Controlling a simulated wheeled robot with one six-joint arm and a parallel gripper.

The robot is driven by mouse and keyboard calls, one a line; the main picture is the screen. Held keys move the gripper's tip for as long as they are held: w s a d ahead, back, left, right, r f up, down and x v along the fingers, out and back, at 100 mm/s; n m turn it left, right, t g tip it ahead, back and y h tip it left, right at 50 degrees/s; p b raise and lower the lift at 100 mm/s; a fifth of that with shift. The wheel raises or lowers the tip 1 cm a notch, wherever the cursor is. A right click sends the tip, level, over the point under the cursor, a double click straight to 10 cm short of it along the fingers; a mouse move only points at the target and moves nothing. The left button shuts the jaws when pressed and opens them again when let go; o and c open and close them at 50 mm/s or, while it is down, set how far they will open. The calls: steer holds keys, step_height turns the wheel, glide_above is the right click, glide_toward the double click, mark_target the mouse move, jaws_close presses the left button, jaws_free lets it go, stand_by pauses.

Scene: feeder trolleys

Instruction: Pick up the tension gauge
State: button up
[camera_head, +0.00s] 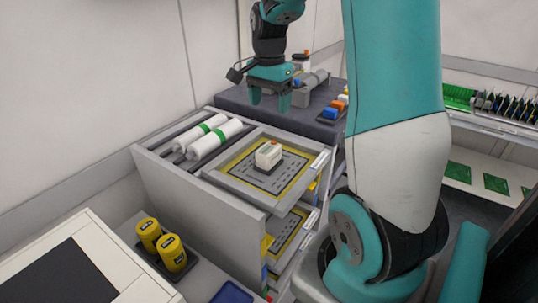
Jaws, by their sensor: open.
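A small white device with an orange top (268,154) stands upright on the yellow-edged grey tray of the trolley's top drawer. It may be the tension gauge, but no label is readable. My gripper (270,101) is beyond and above it, pointing down. Its two teal fingers are apart with nothing visible between them. It hangs in front of the dark bench top (232,97), clear of the white device.
White rolls with green bands (215,137) lie left of the tray. Grey cylindrical equipment (309,88) and small orange and blue blocks (330,113) stand on the dark bench. Yellow cans (172,252) stand at lower left. My arm hides much of the right side.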

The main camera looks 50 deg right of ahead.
mark_target(269, 147)
step_height(269, 147, down, 11)
steer(key=p, duration=0.2)
steer(key=shift+f+p, duration=0.2)
steer(key=shift+p, duration=0.15)
steer(key=shift+a+f+p, duration=0.1)
steer(key=shift+f+p, duration=1.15)
steer(key=shift+f, duration=1.35)
steer(key=shift+r, duration=0.1)
steer(key=c, duration=1.4)
